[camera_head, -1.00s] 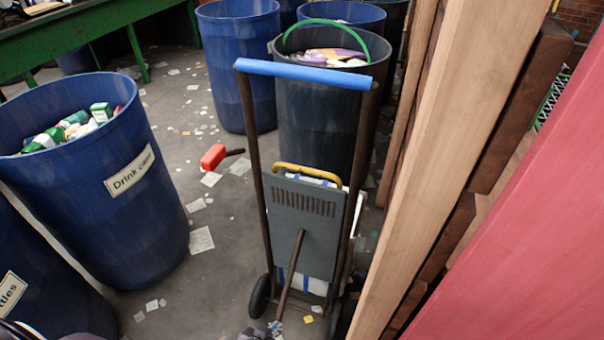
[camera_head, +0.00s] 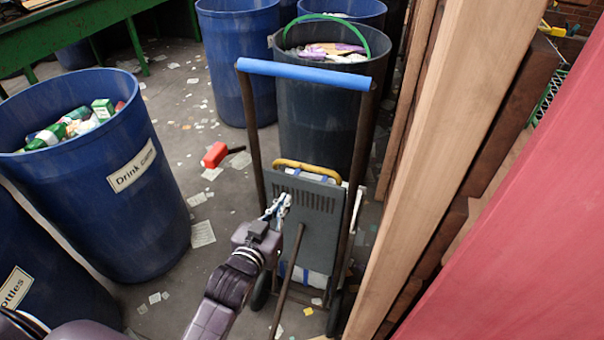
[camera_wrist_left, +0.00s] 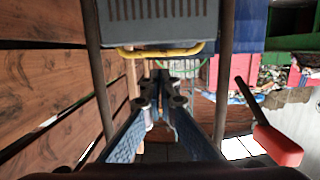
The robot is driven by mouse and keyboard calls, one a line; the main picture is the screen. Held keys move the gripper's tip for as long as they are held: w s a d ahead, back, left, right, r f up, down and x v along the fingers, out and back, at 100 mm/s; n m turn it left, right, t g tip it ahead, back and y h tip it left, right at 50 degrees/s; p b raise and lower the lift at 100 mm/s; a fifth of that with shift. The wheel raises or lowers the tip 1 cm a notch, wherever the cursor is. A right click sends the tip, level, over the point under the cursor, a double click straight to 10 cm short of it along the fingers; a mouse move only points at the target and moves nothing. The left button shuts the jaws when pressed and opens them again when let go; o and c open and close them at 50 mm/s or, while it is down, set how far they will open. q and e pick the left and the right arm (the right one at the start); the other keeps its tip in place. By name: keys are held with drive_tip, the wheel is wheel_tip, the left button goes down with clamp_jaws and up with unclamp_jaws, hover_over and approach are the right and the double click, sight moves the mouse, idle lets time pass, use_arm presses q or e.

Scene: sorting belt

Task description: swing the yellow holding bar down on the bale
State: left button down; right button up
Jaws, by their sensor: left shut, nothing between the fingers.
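The yellow holding bar (camera_head: 308,167) arches above the top edge of the grey back plate (camera_head: 312,215) of a hand truck with a blue handle (camera_head: 303,74). The bar is upright there. The white bale with blue straps (camera_head: 312,281) is mostly hidden behind the plate; its lower part shows. My left gripper (camera_head: 281,203) is shut and empty at the plate's left side, below the bar. In the left wrist view the bar (camera_wrist_left: 160,51) crosses just beyond the shut fingers (camera_wrist_left: 160,88); I cannot tell the exact gap. My right gripper is not in view.
A dark bin with a green hoop (camera_head: 322,110) stands close behind the truck. Wooden posts (camera_head: 450,170) and a red panel (camera_head: 530,230) bound the right. A blue drink can bin (camera_head: 110,220) stands left.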

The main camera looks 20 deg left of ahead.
sight(305, 168)
use_arm(q)
drive_tip(key=w+f, duration=0.1)
drive_tip(key=w, duration=0.3)
drive_tip(key=w+f+p, duration=0.1)
drive_tip(key=w, duration=0.8)
drive_tip(key=shift+w+d+f, duration=0.25)
drive_tip(key=shift+w+f, duration=0.1)
drive_tip(key=shift+f, duration=0.05)
